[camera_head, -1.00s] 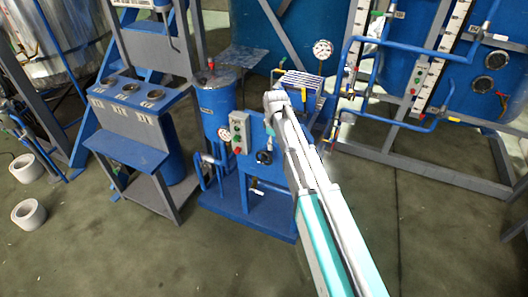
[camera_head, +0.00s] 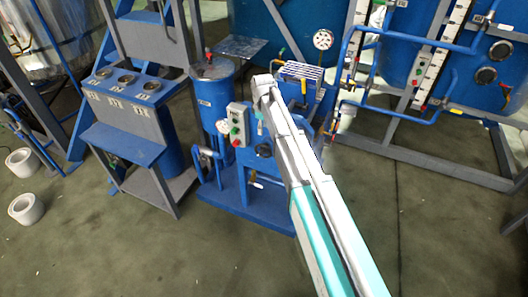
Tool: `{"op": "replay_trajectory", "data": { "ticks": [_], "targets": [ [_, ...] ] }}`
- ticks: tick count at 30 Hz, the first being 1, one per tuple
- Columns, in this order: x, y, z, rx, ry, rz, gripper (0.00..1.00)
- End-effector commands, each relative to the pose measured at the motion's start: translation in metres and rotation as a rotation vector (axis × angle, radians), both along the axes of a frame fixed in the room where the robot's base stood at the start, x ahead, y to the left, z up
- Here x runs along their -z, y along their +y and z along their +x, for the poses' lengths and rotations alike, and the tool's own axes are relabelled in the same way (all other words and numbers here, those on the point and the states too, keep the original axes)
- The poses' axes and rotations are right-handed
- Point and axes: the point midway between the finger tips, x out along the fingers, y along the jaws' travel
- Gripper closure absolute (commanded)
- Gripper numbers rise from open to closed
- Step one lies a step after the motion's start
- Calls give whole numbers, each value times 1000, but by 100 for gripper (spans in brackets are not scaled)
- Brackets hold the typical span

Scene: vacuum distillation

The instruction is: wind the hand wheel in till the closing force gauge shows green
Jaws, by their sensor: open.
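My arm reaches up from the bottom right, and its wrist bends at the blue pump skid. My gripper's fingers cannot be made out at the wrist. A small dark round part (camera_head: 264,150) shows on the skid just below the wrist; I cannot tell whether it is the hand wheel. A white dial gauge (camera_head: 222,127) sits on the skid to the left of the wrist.
A grey control box (camera_head: 239,124) with buttons stands on the skid next to a blue cylinder (camera_head: 216,95). A blue-grey bench (camera_head: 126,112) is at left. Blue piping and a grey frame (camera_head: 425,163) stand at right. White rings (camera_head: 25,208) lie on the floor. The foreground floor is clear.

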Motion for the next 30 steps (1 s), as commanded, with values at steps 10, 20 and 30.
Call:
{"op": "replay_trajectory", "data": {
  "ticks": [10,20,30],
  "targets": [
    [29,1,0,0,0,0,46],
    [54,1,0,-1,0,0,46],
    [81,2,-1,-2,0,0,46]
  ]
}}
